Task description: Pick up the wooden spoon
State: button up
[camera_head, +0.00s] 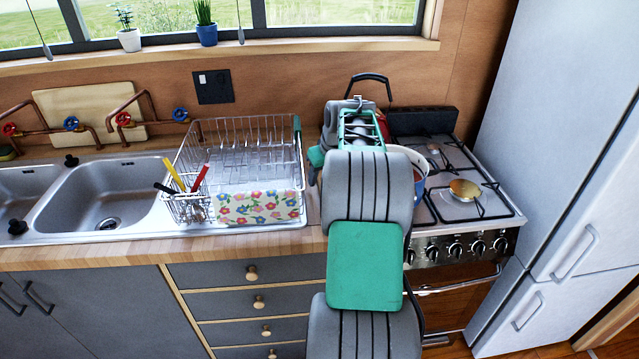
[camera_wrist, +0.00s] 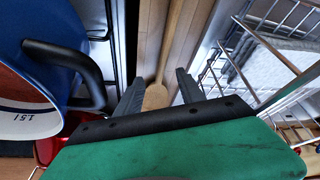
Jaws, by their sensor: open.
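The wooden spoon (camera_wrist: 157,97) shows in the wrist view on the wooden counter strip, its bowl toward me and its handle running up the picture. My gripper (camera_wrist: 160,76) is open, with one dark finger on each side of the spoon. I see nothing held between the fingers. I cannot tell how far the fingertips are above the counter. In the head view my arm hides the spoon and the fingers.
The wire dish rack (camera_wrist: 238,65) stands close on the right, and a blue pot (camera_wrist: 52,62) with a dark handle stands close on the left. The head view shows the stove (camera_head: 468,208), a tall fridge (camera_head: 535,130) and the sink (camera_head: 105,198).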

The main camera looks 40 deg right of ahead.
jog(key=shift+x, duration=0.95)
jog(key=shift+c, duration=0.6)
grip_shut()
